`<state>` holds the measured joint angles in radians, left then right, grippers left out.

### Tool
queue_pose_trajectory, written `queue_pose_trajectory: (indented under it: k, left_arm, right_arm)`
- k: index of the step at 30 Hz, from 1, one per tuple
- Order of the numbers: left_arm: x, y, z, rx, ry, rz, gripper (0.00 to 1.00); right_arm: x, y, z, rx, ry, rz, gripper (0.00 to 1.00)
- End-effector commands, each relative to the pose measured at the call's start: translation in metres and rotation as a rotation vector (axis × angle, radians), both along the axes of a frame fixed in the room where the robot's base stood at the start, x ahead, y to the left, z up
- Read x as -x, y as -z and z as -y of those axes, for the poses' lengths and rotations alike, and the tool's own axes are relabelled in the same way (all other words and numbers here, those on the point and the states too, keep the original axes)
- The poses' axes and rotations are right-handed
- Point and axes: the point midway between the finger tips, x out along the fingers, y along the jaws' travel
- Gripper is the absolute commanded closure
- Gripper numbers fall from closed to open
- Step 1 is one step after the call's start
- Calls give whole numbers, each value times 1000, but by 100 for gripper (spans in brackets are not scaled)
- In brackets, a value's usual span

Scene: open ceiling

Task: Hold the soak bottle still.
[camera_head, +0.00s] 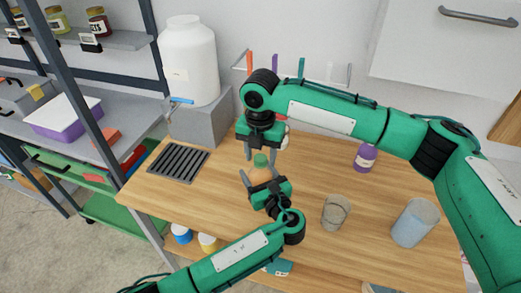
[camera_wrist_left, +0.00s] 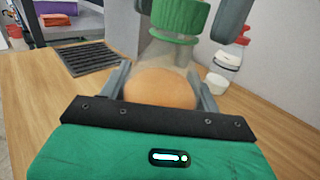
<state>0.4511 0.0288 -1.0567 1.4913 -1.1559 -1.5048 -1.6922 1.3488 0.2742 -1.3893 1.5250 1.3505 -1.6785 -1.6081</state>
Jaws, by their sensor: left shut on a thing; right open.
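The soak bottle (camera_head: 260,174) has a green cap and stands on the wooden table, partly hidden by my grippers. In the left wrist view its clear shoulder sits above an orange-brown lower part (camera_wrist_left: 160,88), under the green cap (camera_wrist_left: 179,20). My left gripper (camera_head: 258,180) is shut on the bottle, one finger on each side of its body. My right gripper (camera_head: 264,151) is open above it, pointing down, with its fingers on either side of the cap. Whether the right fingers touch the cap I cannot tell.
A white water container (camera_head: 189,55) with a blue tap stands on a grey block (camera_head: 203,125) at the back left, behind a dark drain grille (camera_head: 178,164). A purple bottle (camera_head: 366,157), a beige jar (camera_head: 336,212) and a pale blue jar (camera_head: 415,223) stand to the right.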

Motion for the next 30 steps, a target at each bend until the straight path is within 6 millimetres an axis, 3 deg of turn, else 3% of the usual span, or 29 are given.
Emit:
queue_pose_trajectory:
  k: [3, 10, 19, 30]
  left_arm:
    - [0, 0, 0, 0, -1, 0, 100]
    - [0, 0, 0, 0, -1, 0, 100]
    - [0, 0, 0, 0, -1, 0, 100]
    - [0, 0, 0, 0, -1, 0, 100]
  right_arm:
    - [0, 0, 0, 0, 0, 0, 51]
    - [0, 0, 0, 0, 0, 0, 96]
    - [1, 1, 0, -1, 96, -3, 97]
    - [1, 1, 0, 0, 692, -2, 97]
